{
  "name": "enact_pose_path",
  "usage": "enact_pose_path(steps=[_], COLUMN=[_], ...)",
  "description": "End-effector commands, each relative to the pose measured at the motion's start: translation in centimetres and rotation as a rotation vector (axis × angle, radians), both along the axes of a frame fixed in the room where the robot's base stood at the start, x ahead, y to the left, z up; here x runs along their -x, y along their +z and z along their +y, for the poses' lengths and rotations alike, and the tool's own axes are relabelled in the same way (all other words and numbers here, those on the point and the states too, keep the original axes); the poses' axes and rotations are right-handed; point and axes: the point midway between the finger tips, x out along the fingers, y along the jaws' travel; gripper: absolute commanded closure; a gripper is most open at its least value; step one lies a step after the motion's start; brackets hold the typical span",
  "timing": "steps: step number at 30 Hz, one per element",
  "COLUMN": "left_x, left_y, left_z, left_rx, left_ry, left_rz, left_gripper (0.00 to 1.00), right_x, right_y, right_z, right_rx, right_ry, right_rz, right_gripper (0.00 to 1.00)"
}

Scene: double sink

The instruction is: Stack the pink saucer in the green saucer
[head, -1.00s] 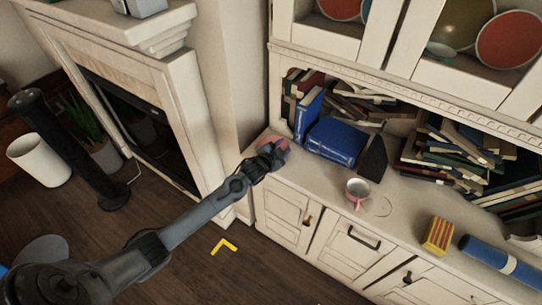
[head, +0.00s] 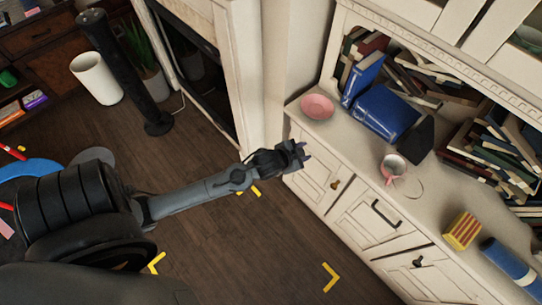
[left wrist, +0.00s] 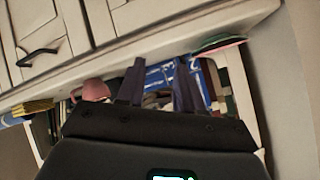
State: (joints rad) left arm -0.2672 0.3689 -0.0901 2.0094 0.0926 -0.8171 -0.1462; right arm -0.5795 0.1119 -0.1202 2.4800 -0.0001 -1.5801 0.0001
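The pink saucer (head: 317,106) lies on the left end of the cabinet top. In the left wrist view, which looks upside down, a green layer, the green saucer (left wrist: 212,47), shows against the counter side with the pink saucer's rim (left wrist: 236,42) on its other side. The pink saucer seems to rest in the green one; in the head view the green is hidden. My left gripper (head: 300,153) is empty, off the cabinet's front edge and apart from the saucers. Its fingers stand apart in the left wrist view (left wrist: 158,82). My right gripper is not in view.
A pink mug (head: 393,167), blue books (head: 386,112), a dark wedge (head: 420,139), a striped box (head: 462,230) and a blue roll (head: 510,263) are on the cabinet top. Shelves of books stand behind. The floor in front is mostly clear.

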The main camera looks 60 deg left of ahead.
Motion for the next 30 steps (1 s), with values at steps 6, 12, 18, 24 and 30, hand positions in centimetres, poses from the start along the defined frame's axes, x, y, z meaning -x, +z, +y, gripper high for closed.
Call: enact_pose_path(steps=[6, 12, 18, 24, 30], left_x=[11.5, 18.7, 20.8, 20.8, 20.8], left_y=[-0.7, 0.8, 1.5, 1.5, 2.2], left_z=[-7.0, -9.7, -10.3, -10.2, -10.2], left_rx=[0.184, 0.264, 0.282, 0.281, 0.28], left_ry=[0.077, 0.139, 0.158, 0.158, 0.158], left_rz=[0.339, 0.547, 0.611, 0.611, 0.611], left_gripper=[0.64, 0.64, 0.64, 0.64, 0.64], right_x=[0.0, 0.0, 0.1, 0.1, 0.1], right_y=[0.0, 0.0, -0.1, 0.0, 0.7], right_z=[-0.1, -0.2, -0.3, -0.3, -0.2], right_rx=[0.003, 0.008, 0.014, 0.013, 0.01], right_ry=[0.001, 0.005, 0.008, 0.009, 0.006], right_rz=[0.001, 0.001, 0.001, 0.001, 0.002], right_gripper=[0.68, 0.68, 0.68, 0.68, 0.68])
